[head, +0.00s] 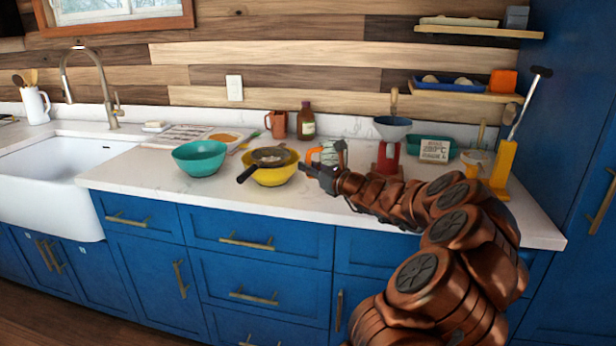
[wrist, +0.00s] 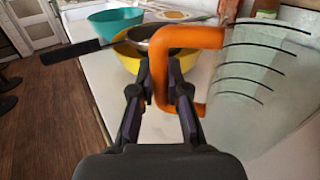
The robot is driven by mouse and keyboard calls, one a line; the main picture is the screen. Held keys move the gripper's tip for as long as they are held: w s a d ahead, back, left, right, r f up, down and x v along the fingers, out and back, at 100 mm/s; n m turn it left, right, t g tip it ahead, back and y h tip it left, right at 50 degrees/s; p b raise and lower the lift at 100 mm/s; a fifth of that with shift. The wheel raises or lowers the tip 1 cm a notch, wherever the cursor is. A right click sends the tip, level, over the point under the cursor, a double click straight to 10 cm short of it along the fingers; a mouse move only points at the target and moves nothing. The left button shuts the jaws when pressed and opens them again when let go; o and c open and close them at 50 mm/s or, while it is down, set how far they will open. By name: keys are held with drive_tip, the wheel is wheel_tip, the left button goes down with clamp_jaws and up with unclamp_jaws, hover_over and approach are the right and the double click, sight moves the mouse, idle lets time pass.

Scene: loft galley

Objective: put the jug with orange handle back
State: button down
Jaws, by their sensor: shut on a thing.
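The jug (wrist: 258,80) is clear with dark measuring lines and an orange handle (wrist: 190,37). In the wrist view it fills the right side and looks close to upright. My gripper (wrist: 160,70) is shut on the orange handle. In the head view the jug (head: 329,152) shows small beyond my gripper (head: 312,170), over the counter to the right of the yellow bowl. My gripper and arm hide part of it there. I cannot tell whether its base touches the counter.
A teal bowl (head: 199,158) and a yellow bowl (head: 271,175) with a dark-handled pan (head: 270,156) on it stand left of my gripper. A brown bottle (head: 306,122) and a copper mug (head: 277,124) stand behind.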

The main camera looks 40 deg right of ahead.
sight(307, 177)
drive_tip(key=shift+w+d+f, duration=0.1)
drive_tip(key=shift+w+f, duration=0.15)
drive_tip(key=shift+f, duration=0.65)
drive_tip(key=shift+w+d+f, duration=0.1)
drive_tip(key=shift+w+f, duration=0.1)
drive_tip(key=shift+f, duration=0.65)
drive_tip(key=shift+f, duration=0.15)
drive_tip(key=c, duration=1.2)
unclamp_jaws()
drive_tip(key=s, duration=1.2)
drive_tip(key=shift+d+b, duration=0.1)
drive_tip(key=shift+b, duration=0.2)
